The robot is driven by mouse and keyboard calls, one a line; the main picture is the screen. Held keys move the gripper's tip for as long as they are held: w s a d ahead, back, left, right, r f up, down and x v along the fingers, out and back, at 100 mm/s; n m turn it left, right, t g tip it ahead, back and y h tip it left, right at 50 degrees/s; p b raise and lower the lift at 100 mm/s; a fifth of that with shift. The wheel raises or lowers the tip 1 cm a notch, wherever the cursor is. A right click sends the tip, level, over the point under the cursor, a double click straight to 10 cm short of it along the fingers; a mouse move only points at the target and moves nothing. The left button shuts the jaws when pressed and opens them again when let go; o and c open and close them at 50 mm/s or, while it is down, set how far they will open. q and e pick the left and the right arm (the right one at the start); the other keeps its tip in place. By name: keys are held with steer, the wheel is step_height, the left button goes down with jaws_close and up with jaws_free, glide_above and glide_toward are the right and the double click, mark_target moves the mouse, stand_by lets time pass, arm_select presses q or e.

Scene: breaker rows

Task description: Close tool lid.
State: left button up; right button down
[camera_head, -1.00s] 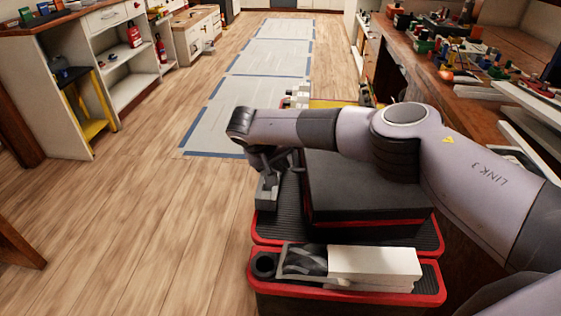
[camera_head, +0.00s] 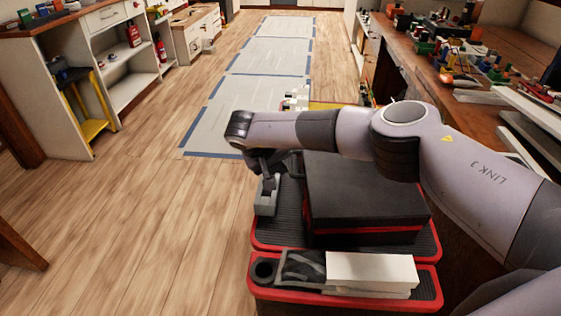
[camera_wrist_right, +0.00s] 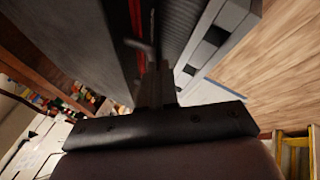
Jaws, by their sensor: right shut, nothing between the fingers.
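A black toolbox with red edging stands in front of me in the head view. Its raised black slab, which looks like the tool lid (camera_head: 368,185), sits above a ribbed black base with a red rim (camera_head: 300,238). My right arm reaches across from the right, over the far part of the slab. My right gripper (camera_head: 266,170) points down at the slab's left, by a grey block (camera_head: 267,197) on the ribbed base. In the right wrist view the gripper (camera_wrist_right: 155,85) is shut and empty beside dark and red-edged surfaces; contact is unclear. My left gripper is out of view.
A front tray with a red rim (camera_head: 437,285) holds a white block (camera_head: 370,270) and a dark coiled item. A cluttered wooden workbench (camera_head: 450,105) is at the right. Shelves (camera_head: 120,65) stand at the left. The wooden floor (camera_head: 150,220) left of the toolbox is clear.

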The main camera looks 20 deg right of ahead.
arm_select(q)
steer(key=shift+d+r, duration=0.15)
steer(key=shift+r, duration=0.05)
arm_select(e)
steer(key=s+a+r, duration=0.1)
steer(key=a+r, duration=0.4)
steer(key=a, duration=0.5)
steer(key=shift+a, duration=0.25)
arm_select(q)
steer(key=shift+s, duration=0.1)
arm_select(e)
steer(key=shift+a, duration=0.1)
